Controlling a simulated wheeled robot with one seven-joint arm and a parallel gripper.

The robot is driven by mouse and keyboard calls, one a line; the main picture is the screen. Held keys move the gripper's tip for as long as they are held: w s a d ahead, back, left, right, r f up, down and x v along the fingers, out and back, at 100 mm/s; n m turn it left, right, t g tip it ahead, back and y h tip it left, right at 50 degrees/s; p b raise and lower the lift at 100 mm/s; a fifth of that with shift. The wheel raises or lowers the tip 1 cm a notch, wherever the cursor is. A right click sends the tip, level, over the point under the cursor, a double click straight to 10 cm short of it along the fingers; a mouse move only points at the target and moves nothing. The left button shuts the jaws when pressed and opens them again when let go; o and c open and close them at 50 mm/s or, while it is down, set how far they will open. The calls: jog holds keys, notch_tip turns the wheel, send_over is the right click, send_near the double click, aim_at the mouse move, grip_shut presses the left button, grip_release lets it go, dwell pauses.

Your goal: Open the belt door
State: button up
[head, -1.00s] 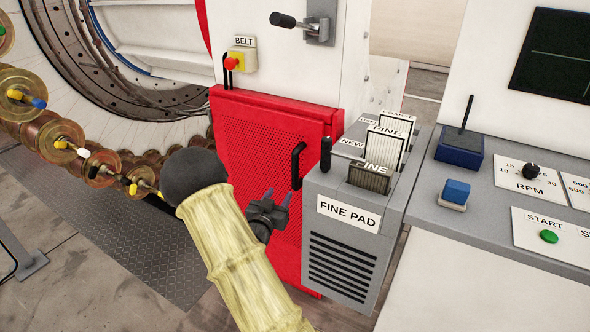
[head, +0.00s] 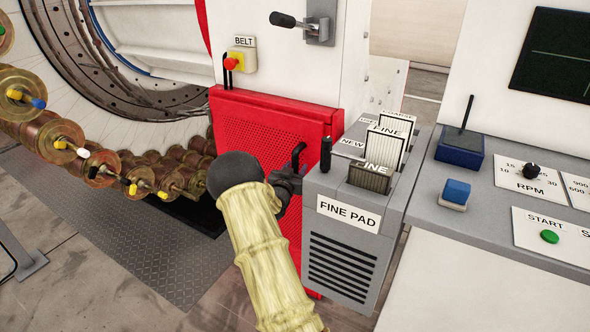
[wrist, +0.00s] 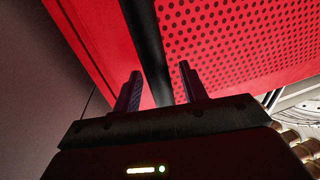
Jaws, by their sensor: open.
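The belt door is the red perforated panel (head: 255,125) below the BELT label in the head view. Its black handle (head: 298,157) is a vertical bar near the door's right edge. My gripper (head: 290,178) is at the lower part of the handle, partly hidden behind my sleeve. In the wrist view the door (wrist: 235,40) fills the upper right, and the black handle bar (wrist: 150,50) runs between the two fingers of my gripper (wrist: 160,88). The fingers are open, one on each side of the bar. I cannot tell whether they touch it.
The grey FINE PAD box (head: 345,235) stands close to the right of the handle. The spools (head: 75,155) are at the left. A red button (head: 231,64) and a lever (head: 300,22) are above the door. The floor (head: 130,240) at the left is clear.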

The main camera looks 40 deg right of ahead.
jog(key=shift+d, duration=0.1)
grip_shut()
